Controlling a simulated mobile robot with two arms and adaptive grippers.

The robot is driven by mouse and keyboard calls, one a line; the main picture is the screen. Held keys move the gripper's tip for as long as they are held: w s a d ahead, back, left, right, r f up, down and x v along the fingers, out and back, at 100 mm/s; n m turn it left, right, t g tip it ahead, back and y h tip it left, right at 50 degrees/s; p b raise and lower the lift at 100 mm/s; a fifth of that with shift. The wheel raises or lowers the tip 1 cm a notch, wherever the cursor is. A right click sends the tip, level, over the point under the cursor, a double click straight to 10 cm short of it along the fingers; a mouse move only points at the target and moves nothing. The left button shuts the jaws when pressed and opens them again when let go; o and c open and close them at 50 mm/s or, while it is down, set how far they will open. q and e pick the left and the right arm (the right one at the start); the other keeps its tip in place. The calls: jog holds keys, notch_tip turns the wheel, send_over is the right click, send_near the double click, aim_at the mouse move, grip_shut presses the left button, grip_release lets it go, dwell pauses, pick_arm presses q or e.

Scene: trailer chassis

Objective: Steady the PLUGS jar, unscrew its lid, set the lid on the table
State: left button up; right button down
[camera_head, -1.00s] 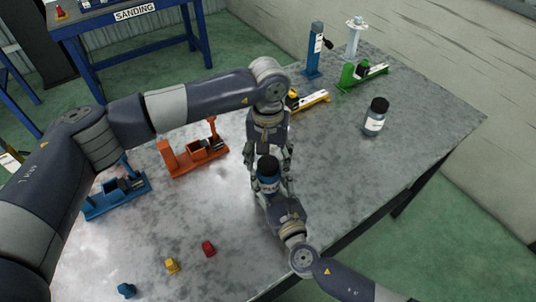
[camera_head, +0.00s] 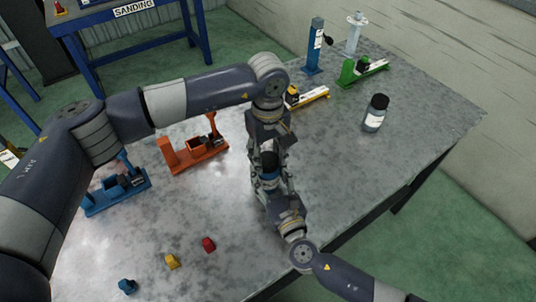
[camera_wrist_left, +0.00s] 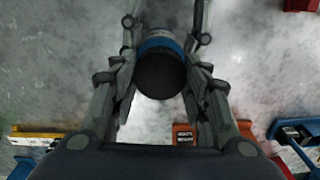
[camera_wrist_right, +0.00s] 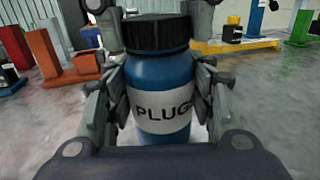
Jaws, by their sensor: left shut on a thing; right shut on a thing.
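The PLUGS jar (camera_head: 270,183) stands upright near the middle of the table, blue with a white label and a black lid (camera_head: 269,160). In the right wrist view its label (camera_wrist_right: 162,116) faces me, and the lid (camera_wrist_right: 156,33) sits on top. My right gripper (camera_wrist_right: 158,98) is shut on the jar body from the front side. My left gripper (camera_head: 268,157) comes down from the far side and is shut on the lid, with a finger at either side. In the left wrist view the lid (camera_wrist_left: 160,75) lies between its fingers, with the blue jar rim (camera_wrist_left: 160,43) showing.
Orange (camera_head: 195,156), blue (camera_head: 115,193), yellow (camera_head: 308,98) and green (camera_head: 362,72) fixtures stand around. Small red (camera_head: 209,244), yellow (camera_head: 172,262) and blue (camera_head: 127,287) pieces lie in front.

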pick_arm(q)
jog(key=n, duration=1.4)
jog(key=shift+n, duration=0.4)
jog(key=n, duration=2)
jog(key=shift+r+n, duration=0.1)
jog(key=shift+n, duration=0.2)
